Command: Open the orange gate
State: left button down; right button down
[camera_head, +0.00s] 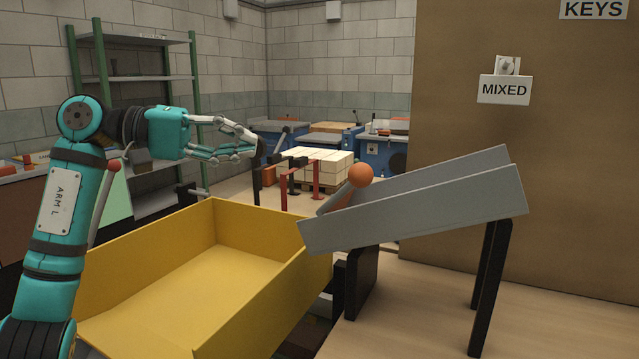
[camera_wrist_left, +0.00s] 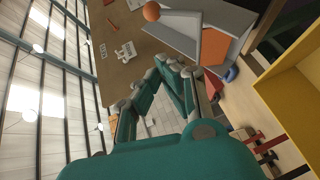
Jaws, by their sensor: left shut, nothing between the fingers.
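The orange gate (camera_head: 336,207) stands across the lower end of a sloping grey chute (camera_head: 420,208). A round orange knob (camera_head: 361,175) shows just above it. In the left wrist view the gate (camera_wrist_left: 214,46) is a flat orange panel across the chute, with the knob (camera_wrist_left: 151,11) up to its left. My left gripper (camera_head: 254,147) is shut and empty, left of the gate and apart from it, above the yellow bin's far side. In the left wrist view its fingers (camera_wrist_left: 187,78) point towards the chute. My right gripper is out of view.
A yellow open bin (camera_head: 190,290) stands below the chute's low end. Black legs (camera_head: 490,280) hold the chute over a wooden top (camera_head: 420,310). A brown board (camera_head: 560,170) with a MIXED sign (camera_head: 504,90) rises behind. Shelves and blue benches stand farther back.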

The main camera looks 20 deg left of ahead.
pick_arm(q)
send_over(328, 202)
jog(key=w+a, duration=0.1)
jog(key=shift+w+f, duration=0.2)
jog(key=shift+f, duration=0.9)
jog(key=shift+s+d+f, duration=0.1)
jog(key=shift+s+d, duration=0.1)
jog(key=shift+d, duration=0.2)
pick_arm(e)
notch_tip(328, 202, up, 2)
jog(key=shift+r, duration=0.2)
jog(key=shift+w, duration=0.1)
